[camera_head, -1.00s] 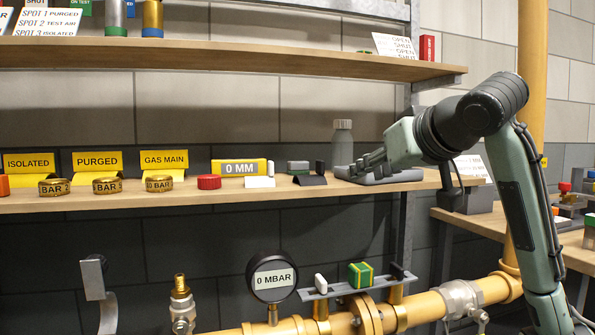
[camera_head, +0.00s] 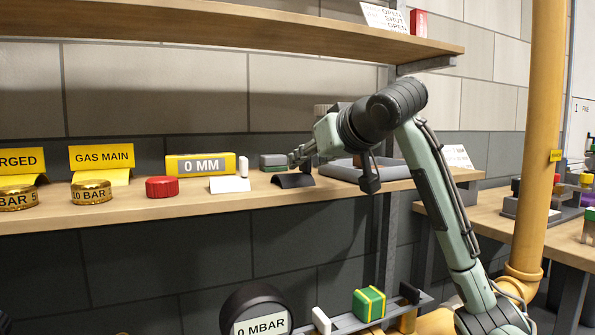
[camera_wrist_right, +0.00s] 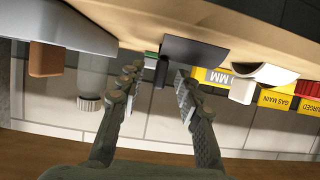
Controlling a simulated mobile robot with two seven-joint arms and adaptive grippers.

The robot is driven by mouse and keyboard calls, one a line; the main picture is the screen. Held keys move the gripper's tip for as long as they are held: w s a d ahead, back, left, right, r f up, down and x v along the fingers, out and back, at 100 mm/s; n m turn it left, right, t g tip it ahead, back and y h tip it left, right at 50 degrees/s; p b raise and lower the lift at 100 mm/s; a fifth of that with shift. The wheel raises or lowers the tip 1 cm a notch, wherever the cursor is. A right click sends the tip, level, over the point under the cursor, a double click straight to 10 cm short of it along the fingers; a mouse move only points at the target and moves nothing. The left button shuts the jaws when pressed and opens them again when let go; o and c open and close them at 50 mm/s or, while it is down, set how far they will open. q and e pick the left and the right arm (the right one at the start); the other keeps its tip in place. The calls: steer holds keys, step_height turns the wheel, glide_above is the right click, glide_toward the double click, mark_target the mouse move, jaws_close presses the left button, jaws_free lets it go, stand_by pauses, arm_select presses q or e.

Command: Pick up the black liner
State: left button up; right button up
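The black liner (camera_wrist_right: 161,72) is a small dark upright piece. In the head view my right gripper (camera_head: 300,156) is just above the stand and mostly covers the liner. My left gripper is not in view.
A white piece (camera_head: 244,165) on a white stand (camera_head: 230,185) is left of the black stand. A grey block (camera_head: 272,161) lies behind it. A grey tray (camera_head: 395,171) is to the right under my arm. An upper shelf (camera_head: 250,32) runs overhead.

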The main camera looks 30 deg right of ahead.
steer(key=shift+x, duration=1.05)
jaws_close()
steer(key=shift+r, duration=0.2)
